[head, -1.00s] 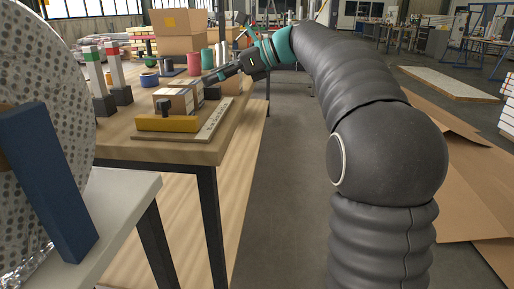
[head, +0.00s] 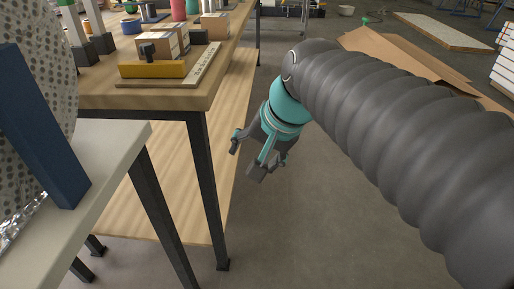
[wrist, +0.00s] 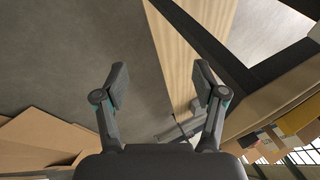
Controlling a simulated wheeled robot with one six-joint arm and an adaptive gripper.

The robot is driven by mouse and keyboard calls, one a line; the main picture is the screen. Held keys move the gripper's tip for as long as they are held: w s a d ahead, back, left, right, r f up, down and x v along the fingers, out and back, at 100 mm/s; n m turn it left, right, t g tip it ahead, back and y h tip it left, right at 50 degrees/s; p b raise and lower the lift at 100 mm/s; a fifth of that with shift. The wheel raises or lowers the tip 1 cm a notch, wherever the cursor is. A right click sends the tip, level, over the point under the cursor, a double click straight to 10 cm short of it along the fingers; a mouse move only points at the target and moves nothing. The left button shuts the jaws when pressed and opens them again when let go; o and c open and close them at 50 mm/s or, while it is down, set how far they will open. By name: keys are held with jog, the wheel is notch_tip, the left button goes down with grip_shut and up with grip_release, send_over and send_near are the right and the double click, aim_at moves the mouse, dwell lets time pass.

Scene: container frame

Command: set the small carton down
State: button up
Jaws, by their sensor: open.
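My gripper (head: 250,160) hangs beside the right edge of the wooden workbench (head: 160,98), below its top, with the fingers pointing down. It is open. In the wrist view the gap between its fingers (wrist: 161,85) is empty. Small cardboard cartons stand on the bench top: two close together (head: 154,44) behind a yellow bar, and another (head: 215,25) a little farther back on the right. I cannot tell which of them is the small carton. All are apart from my gripper.
A board with a printed strip (head: 203,62) lies at the bench's near right corner, with the yellow bar (head: 152,69) on it. The bench has a lower shelf (head: 160,190). A grey-topped table (head: 95,165) stands at near left. Flat cardboard (head: 400,58) lies on the floor. The aisle floor is clear.

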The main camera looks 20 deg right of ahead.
jog(key=s+d+f+n+h, duration=0.2)
jog(key=s+d+f+n, duration=0.1)
jog(key=s+f+n, duration=0.3)
jog(key=shift+s+d+f+t+h, duration=0.3)
jog(key=shift+s+d+f, duration=0.05)
jog(key=shift+s+f, duration=0.5)
